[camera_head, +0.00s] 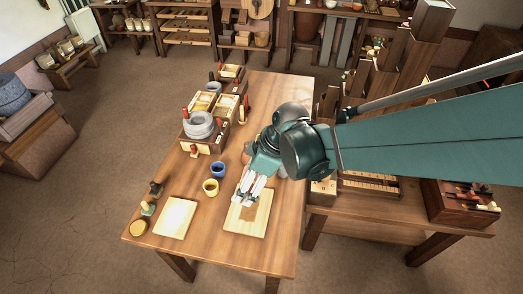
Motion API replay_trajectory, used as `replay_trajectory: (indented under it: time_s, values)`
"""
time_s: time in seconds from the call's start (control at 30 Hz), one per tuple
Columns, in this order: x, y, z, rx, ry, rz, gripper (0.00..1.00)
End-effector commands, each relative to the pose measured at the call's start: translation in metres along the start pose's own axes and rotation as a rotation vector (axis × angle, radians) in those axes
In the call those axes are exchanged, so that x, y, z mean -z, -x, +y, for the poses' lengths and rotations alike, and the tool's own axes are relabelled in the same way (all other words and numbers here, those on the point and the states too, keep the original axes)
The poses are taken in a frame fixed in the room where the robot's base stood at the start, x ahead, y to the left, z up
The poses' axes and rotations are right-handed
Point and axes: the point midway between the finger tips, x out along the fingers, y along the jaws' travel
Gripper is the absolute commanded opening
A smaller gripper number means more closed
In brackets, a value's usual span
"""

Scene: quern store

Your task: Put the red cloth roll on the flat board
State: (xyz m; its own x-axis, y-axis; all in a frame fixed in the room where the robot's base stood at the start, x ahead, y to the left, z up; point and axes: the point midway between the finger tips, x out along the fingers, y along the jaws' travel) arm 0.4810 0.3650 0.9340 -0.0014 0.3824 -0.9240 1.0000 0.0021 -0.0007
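My gripper (251,190) points down over the near right part of the wooden table (205,255). Its pale fingertips are just above or at a flat pale board (238,223) with a brown patch (249,213). I cannot tell whether the fingers are open or hold anything. A second flat pale board (176,217) lies bare to the left. I cannot pick out the red cloth roll with certainty.
Small dark and green pieces (148,208) and a round yellow dish (138,228) are at the left edge. Wooden boxes (228,106) fill the far end. A lower side bench (400,212) adjoins on the right.

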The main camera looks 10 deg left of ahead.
Motion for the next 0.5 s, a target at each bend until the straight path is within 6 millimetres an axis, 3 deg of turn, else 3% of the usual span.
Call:
replay_trajectory:
  time_s: [0.5]
  values:
    - [-0.014, -0.033, 0.0, -0.001, -0.002, 0.0, 0.66]
